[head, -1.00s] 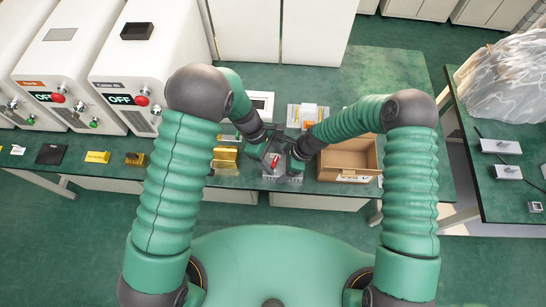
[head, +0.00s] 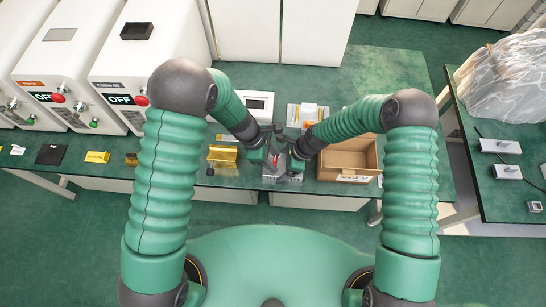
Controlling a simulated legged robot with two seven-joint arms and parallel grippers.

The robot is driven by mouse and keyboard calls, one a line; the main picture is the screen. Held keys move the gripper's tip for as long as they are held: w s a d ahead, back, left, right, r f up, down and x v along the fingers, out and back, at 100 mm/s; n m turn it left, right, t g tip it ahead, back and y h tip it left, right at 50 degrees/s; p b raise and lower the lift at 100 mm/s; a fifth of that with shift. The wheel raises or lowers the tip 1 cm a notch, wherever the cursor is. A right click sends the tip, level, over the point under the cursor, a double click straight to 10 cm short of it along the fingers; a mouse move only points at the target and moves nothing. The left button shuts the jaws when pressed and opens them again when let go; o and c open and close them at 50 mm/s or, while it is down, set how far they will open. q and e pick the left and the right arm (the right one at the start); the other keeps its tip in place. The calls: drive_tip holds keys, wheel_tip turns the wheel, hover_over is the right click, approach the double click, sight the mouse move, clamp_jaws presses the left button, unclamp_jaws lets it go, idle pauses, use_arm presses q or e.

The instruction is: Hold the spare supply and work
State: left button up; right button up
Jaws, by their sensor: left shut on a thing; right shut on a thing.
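My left gripper (head: 272,157) and my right gripper (head: 293,158) are close together over the front of the green bench. They are at a grey metal piece (head: 290,178) near the bench's front edge, with a small red part showing beside the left jaws. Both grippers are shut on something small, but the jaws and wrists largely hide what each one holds. I cannot tell which thing is the spare supply.
An open cardboard box (head: 347,160) stands just right of the grippers. A gold-coloured block (head: 223,155) lies to their left, and a white device with a screen (head: 258,104) stands behind. Large white machines marked OFF (head: 120,99) fill the left.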

use_arm(q)
drive_tip(key=shift+n, duration=0.5)
use_arm(e)
drive_tip(key=shift+s+a, duration=0.15)
use_arm(q)
drive_tip(key=o, duration=1.4)
drive_tip(key=shift+r, duration=0.15)
drive_tip(key=v, duration=1.1)
drive_tip(key=shift+s+a+r, duration=0.15)
drive_tip(key=shift+a+r, duration=0.1)
drive_tip(key=shift+a, duration=0.05)
